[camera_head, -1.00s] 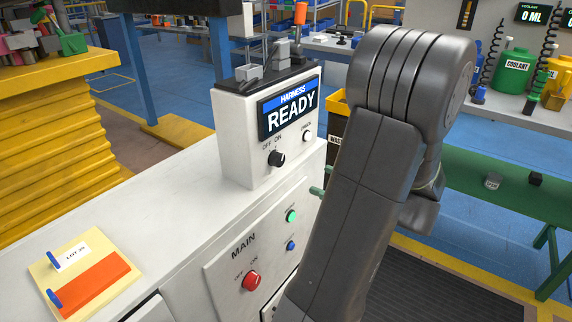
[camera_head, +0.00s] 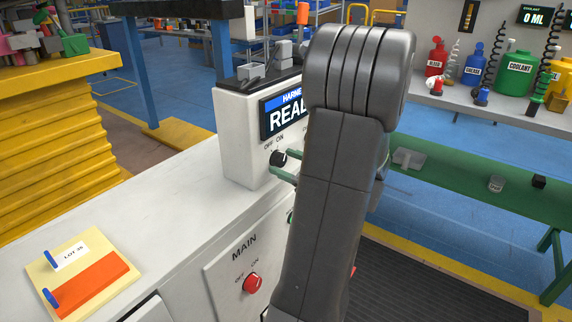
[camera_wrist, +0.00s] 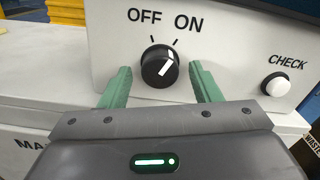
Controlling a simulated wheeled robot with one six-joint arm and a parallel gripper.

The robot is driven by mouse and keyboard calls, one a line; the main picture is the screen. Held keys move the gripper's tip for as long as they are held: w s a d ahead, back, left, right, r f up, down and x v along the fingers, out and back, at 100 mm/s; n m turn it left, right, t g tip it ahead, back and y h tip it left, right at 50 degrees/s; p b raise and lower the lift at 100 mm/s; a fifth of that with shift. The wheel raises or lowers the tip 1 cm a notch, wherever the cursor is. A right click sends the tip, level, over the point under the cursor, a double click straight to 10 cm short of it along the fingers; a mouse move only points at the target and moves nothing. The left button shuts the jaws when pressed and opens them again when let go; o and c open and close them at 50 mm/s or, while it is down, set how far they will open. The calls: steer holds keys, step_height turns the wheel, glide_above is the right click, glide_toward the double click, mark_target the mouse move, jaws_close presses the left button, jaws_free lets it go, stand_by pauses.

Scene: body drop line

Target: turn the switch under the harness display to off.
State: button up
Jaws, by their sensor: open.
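The harness display (camera_head: 285,112) is on a white box on the counter and reads READY, partly hidden by my arm. The black switch knob (camera_head: 278,159) is below it. In the wrist view the knob (camera_wrist: 160,66) has a white mark tilted up and to the right, toward ON; OFF is printed to the left. My gripper (camera_wrist: 162,78) is open, with one green finger on each side of the knob and a gap on both sides. A green finger also shows by the knob in the head view.
A white CHECK button (camera_wrist: 276,85) is to the right of the knob. Below is the MAIN panel with a red knob (camera_head: 252,283). A yellow and orange lot card (camera_head: 88,272) lies on the counter. The counter in front of the box is clear.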

steer(key=shift+w+a, duration=0.15)
steer(key=shift+a, duration=0.05)
steer(key=c, duration=1)
steer(key=n+b, duration=0.4)
steer(key=shift+f, duration=0.2)
steer(key=n+b, duration=0.3)
steer(key=n, duration=0.1)
steer(key=shift+r+n+b, duration=0.2)
steer(key=shift+n+b, duration=0.7)
